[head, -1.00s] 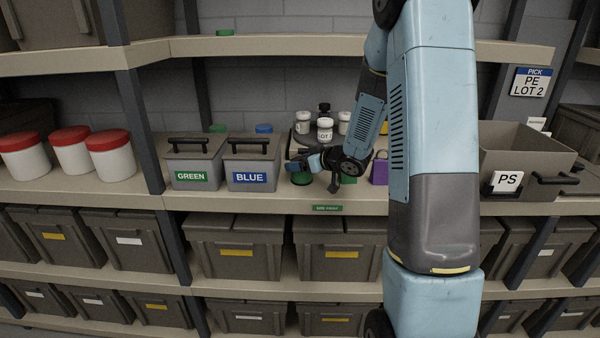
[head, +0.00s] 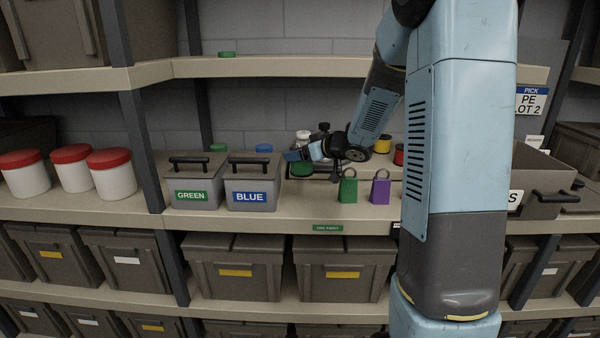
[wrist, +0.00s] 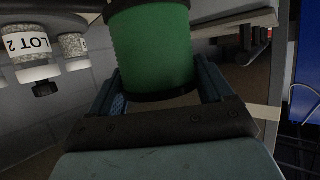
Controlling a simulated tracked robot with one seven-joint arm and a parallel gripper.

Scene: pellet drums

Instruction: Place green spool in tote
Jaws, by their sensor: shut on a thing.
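The green spool (head: 302,170) is in my gripper (head: 300,157), at the middle of the shelf in the head view. In the wrist view the green spool (wrist: 152,45) sits between the two fingers of my gripper (wrist: 160,85), which are shut on it. In the head view the spool appears raised above the shelf. An open grey tote (head: 545,203) with a partly hidden white label stands at the right, behind my arm. Its inside is mostly hidden.
Lidded boxes marked GREEN (head: 190,196) and BLUE (head: 250,197) stand left of the spool. A green padlock (head: 348,190) and a purple padlock (head: 380,190) stand right of it. White jars (wrist: 28,55) are close to the spool. An upper shelf (head: 300,67) runs above.

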